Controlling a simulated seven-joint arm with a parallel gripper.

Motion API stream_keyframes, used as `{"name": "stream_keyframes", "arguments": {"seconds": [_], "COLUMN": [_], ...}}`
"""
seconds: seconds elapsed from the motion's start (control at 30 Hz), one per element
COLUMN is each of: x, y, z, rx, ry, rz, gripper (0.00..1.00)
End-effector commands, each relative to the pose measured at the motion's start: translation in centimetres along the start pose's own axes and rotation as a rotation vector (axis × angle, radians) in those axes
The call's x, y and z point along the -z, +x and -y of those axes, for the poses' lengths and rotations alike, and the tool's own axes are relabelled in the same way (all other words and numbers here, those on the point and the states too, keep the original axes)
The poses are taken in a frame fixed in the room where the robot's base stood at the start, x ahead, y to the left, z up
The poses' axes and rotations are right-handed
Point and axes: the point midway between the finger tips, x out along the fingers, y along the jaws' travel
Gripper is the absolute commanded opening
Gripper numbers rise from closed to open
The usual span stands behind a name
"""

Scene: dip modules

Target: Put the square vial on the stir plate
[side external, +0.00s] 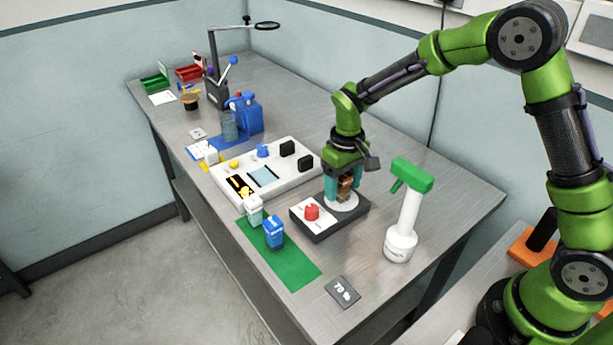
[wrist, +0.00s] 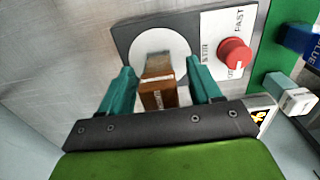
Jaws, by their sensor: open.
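The square vial is a brown amber block with a label; in the wrist view the vial (wrist: 158,98) stands over the white round disc of the stir plate (wrist: 176,40) and appears to rest on it. In the side view the vial (side external: 345,190) is partly hidden by my fingers, above the disc of the stir plate (side external: 320,234), a dark box with a red knob. My gripper (side external: 344,184) points down around the vial. In the wrist view my gripper's (wrist: 161,78) teal fingers are open, one on each side of the vial, with gaps visible between.
A white and green spray bottle (side external: 402,232) stands close right of the stir plate. A green mat (side external: 293,269) holds a blue bottle (side external: 273,232) and a white bottle (side external: 253,210) at left. A white control panel (side external: 290,178) lies behind. Bare table is free at right.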

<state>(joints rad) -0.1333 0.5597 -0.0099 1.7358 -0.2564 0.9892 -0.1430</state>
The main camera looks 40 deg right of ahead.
Motion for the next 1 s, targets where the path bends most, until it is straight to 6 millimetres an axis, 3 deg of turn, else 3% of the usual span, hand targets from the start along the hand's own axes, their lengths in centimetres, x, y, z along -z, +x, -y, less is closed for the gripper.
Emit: {"name": "stream_keyframes", "arguments": {"seconds": [0.4,0.67,0.83,1.0], "x": [0.1,-0.2,-2.6,-8.0], "y": [-8.7,-11.4,-14.6,-18.5], "z": [0.0,-0.1,-0.6,-1.4], "rx": [0.0,0.002,0.04,0.114], "ry": [0.0,0.002,0.044,0.129], "rz": [-0.006,-0.009,-0.087,-0.238], "gripper": [0.63,0.63,0.63,0.63]}}
